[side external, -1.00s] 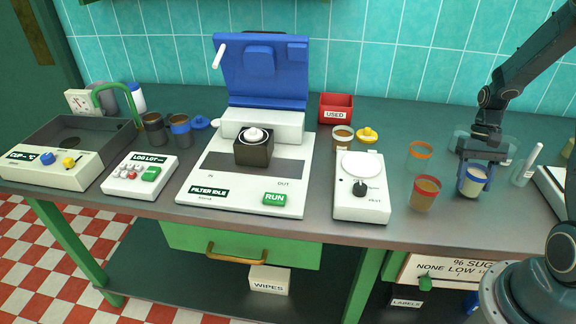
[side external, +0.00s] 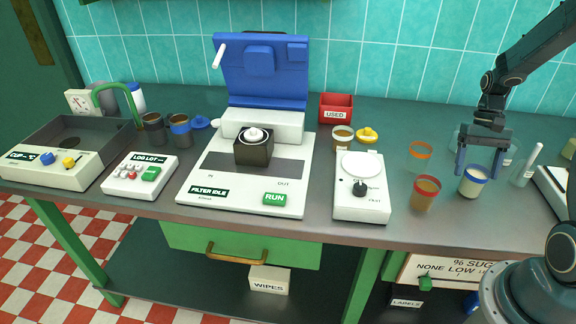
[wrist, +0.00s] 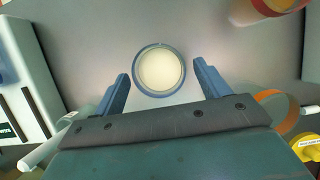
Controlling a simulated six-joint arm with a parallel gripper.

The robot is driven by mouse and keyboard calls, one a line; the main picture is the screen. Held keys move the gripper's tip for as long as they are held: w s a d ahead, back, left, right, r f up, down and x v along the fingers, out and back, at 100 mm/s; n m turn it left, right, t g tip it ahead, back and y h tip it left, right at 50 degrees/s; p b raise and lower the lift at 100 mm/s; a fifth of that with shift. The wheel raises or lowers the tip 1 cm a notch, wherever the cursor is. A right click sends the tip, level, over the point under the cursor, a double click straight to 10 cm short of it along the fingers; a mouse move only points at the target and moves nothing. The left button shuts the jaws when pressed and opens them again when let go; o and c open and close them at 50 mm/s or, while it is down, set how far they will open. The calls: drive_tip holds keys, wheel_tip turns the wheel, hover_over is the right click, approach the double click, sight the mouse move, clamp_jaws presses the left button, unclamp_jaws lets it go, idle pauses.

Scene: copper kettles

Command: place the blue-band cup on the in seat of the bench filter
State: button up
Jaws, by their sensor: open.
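A cup with a blue band at its rim and pale contents (side external: 473,182) stands upright on the bench at the right. It also shows from above in the wrist view (wrist: 160,72). My gripper (side external: 478,168) is open and empty just above and behind this cup, its fingers spread wider than the rim.
Two orange-band cups (side external: 425,195) (side external: 420,150) stand left of my gripper. A white device with a round plate (side external: 361,190) lies between them and the filter. A red USED bin (side external: 336,108) and a yellow lid (side external: 367,134) are behind. A clear tube (side external: 527,165) is at the right.

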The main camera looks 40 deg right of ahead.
drive_tip(key=v, duration=0.8)
drive_tip(key=shift+r, duration=0.35)
drive_tip(key=shift+w+d, duration=0.1)
drive_tip(key=w+a+r+n+t+h, duration=0.1)
drive_tip(key=a+r+n+h, duration=0.1)
drive_tip(key=a+r, duration=0.45)
drive_tip(key=s+a+r+n+t, duration=0.2)
drive_tip(key=s+a, duration=0.1)
drive_tip(key=a, duration=0.3)
drive_tip(key=s+a+r+n+t+h, duration=0.1)
drive_tip(key=s+a+r+n+t, duration=0.1)
drive_tip(key=a, duration=0.5)
drive_tip(key=s+a+r+n+t, duration=0.2)
drive_tip(key=s+a+t, duration=0.1)
drive_tip(key=a, duration=0.3)
drive_tip(key=shift+s+a+n, duration=0.2)
drive_tip(key=shift+s+n, duration=0.1)
drive_tip(key=shift+s, duration=0.1)
drive_tip(key=shift+o, duration=0.4)
drive_tip(key=shift+s+a+t, duration=0.35)
drive_tip(key=shift+s+t, duration=0.05)
drive_tip(key=shift+s, duration=0.1)
drive_tip(key=shift+w, duration=0.1)
